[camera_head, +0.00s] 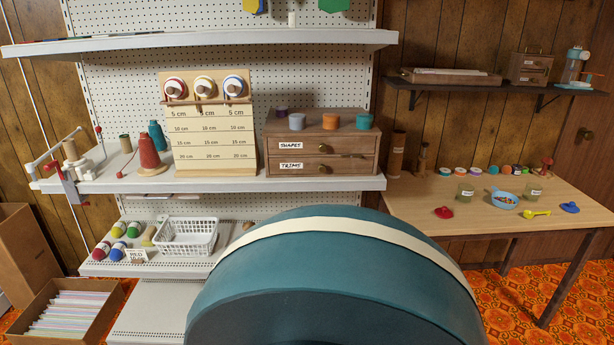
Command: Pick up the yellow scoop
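The yellow scoop (537,213) lies on the wooden table (430,196) at the right, near its front edge. It is small in the head view, and nothing holds it. Neither of my grippers shows in this view.
Near the scoop are a light blue bowl (505,200) of small colourful pieces, two jars (463,194) (533,191), a red lid-like piece (444,212) and a blue one (570,207). Several small pots line the back. A large teal rounded shape hides the lower middle.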

